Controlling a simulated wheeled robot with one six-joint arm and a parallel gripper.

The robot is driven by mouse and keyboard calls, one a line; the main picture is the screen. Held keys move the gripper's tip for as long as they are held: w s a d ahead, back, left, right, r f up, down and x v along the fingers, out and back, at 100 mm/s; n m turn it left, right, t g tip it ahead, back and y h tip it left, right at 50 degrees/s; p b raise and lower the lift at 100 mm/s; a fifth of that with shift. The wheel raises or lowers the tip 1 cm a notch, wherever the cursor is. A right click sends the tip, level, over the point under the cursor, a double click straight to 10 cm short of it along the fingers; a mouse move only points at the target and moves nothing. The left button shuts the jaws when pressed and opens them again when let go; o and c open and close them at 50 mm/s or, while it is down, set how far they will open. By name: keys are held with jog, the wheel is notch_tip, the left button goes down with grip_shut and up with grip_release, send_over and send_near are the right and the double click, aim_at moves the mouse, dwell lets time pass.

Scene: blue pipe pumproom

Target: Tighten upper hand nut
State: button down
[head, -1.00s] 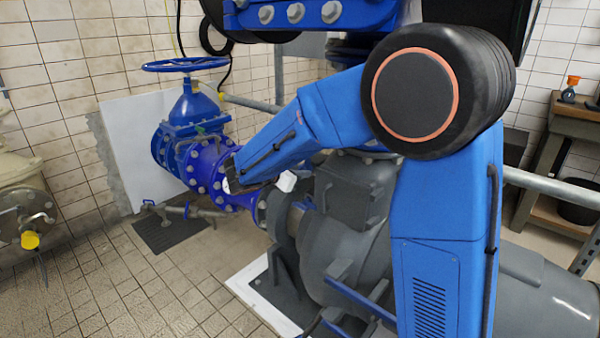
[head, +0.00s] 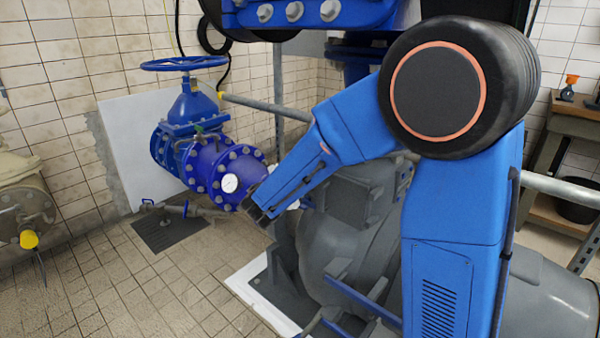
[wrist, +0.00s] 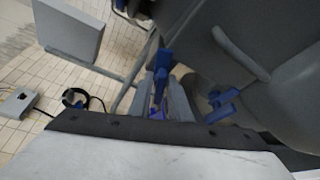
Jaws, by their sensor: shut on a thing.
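In the wrist view, my gripper (wrist: 161,102) has its two grey fingers closed on a blue hand nut (wrist: 162,72), which sticks up between them. A second blue hand nut (wrist: 222,103), with two lobes, is just right of the fingers and apart from them, by the grey pump body. I cannot tell for sure from this view which nut is the upper one.
The grey pump (head: 340,240) stands close under my arm. A blue valve with a handwheel (head: 183,64), a blue flanged pipe with a white gauge (head: 230,183) and a grey rail (head: 550,185) are around it. The tiled floor (head: 130,290) on the left is open.

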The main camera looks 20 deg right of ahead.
jog(key=shift+f+m+t+h, duration=0.15)
jog(key=shift+m+t, duration=0.3)
jog(key=shift+m, duration=0.5)
jog(key=shift+m+t+h, duration=0.25)
jog(key=shift+m+t, duration=0.2)
jog(key=shift+m, duration=0.5)
jog(key=c, duration=1.8)
grip_release()
jog(key=shift+d, duration=0.1)
jog(key=shift+c, duration=0.2)
jog(key=v, duration=1.7)
jog(key=shift+s, duration=0.25)
